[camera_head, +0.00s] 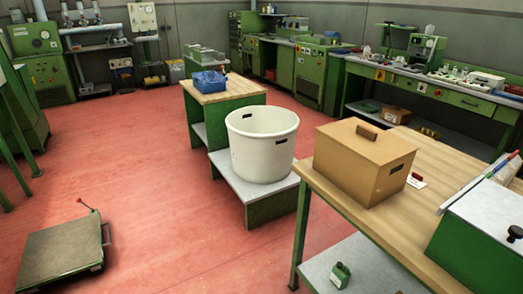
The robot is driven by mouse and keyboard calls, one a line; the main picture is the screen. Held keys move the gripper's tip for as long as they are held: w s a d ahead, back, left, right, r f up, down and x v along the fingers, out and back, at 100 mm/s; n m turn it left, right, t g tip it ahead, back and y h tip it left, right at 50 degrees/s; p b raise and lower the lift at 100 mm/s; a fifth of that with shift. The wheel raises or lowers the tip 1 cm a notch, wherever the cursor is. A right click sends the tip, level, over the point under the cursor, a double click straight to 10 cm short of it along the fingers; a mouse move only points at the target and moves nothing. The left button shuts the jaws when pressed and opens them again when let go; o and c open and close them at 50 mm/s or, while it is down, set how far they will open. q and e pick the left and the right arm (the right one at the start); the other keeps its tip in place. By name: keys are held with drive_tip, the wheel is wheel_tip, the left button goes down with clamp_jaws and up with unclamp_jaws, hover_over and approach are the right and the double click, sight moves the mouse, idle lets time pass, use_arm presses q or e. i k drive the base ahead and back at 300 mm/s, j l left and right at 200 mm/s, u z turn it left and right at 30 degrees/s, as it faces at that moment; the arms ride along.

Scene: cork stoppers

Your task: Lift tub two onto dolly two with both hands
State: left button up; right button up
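A white round tub (262,150) stands upright on a low grey-topped green step (240,184) in the middle of the head view. It is open at the top and has dark handle slots. No number is readable on it. A low flat platform (60,248) with a dark green-grey top and a thin red-tipped lever sits on the floor at lower left. It may be a dolly, but its wheels and any number cannot be made out. Its top is empty. Neither of my grippers is in view.
A brown lidded box (364,164) stands on a wooden-topped bench (430,158) close to the tub's right. A wooden-topped table (228,91) with a blue crate (209,81) is behind the tub. The red floor (150,190) between step and platform is clear.

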sight(62, 246)
drive_tip(key=i+j+u, duration=0.4)
drive_tip(key=i, duration=0.3)
drive_tip(key=i+u, duration=0.4)
drive_tip(key=i, duration=0.25)
drive_tip(key=i+z, duration=0.1)
drive_tip(key=i, duration=0.5)
drive_tip(key=i+j+z, duration=0.1)
drive_tip(key=i, duration=0.45)
drive_tip(key=i+j+z, duration=0.1)
drive_tip(key=i, duration=0.45)
drive_tip(key=j, duration=0.1)
